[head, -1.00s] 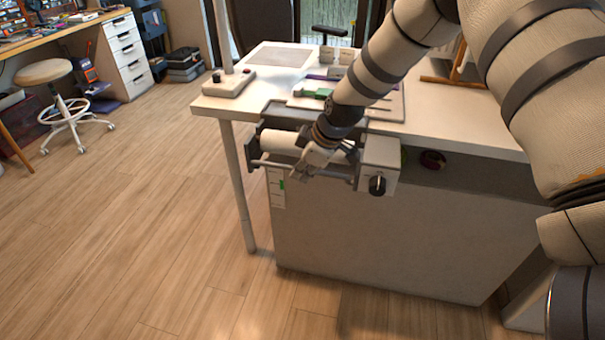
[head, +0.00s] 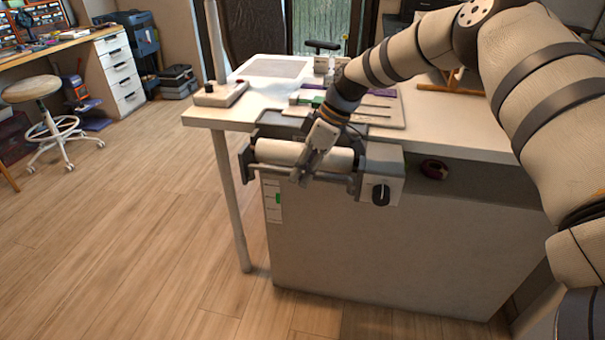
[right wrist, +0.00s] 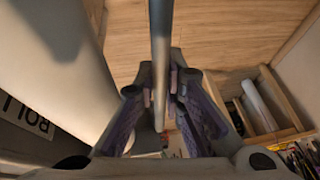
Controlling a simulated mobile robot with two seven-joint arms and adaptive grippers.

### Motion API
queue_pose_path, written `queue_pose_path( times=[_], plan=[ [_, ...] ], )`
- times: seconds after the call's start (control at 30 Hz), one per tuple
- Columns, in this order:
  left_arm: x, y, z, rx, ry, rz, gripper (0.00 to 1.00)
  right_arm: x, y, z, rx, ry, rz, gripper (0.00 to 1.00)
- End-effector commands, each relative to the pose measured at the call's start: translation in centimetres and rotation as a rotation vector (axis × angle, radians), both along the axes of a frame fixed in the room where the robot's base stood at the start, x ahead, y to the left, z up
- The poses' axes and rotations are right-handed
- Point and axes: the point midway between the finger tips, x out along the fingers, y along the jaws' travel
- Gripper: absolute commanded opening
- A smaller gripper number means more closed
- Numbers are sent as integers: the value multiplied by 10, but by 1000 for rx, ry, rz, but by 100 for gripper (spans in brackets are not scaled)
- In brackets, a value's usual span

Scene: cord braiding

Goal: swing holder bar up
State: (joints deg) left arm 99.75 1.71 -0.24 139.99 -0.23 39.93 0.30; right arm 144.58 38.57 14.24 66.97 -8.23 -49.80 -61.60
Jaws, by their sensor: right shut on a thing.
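The holder bar (head: 332,179) is a thin grey rod along the front of a white roll (head: 277,152), on a holder at the table's front edge. Its ends meet dark arms at the roll's two sides. My right gripper (head: 302,177) reaches down over the roll and is shut on the bar near its middle. In the right wrist view the bar (right wrist: 161,50) runs between the two fingers (right wrist: 161,92), and the pale roll (right wrist: 75,70) lies to the left. The gripper hides part of the bar and roll. My left gripper is not in view.
A grey box with a black knob (head: 381,194) stands at the holder's right end. The white table (head: 455,130) carries a board with tools and a switch base (head: 221,93). A dark red item (head: 434,169) lies on the shelf below. The floor in front is clear.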

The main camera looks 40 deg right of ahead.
Motion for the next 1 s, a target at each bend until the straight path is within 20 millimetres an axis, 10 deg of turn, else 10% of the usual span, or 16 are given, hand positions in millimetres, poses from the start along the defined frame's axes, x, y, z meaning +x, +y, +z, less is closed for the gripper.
queue_pose_path(
  times=[0.23,0.33,0.67,1.0],
  plan=[
    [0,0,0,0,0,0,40,0,0,-1,-1,0,-1,0],
    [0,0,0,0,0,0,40,0,0,-1,-1,1,-1,30],
    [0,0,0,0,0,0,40,0,-1,3,-1,-1,-1,31],
    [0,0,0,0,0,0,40,-16,-31,78,-2,-5,-1,31]
  ],
)
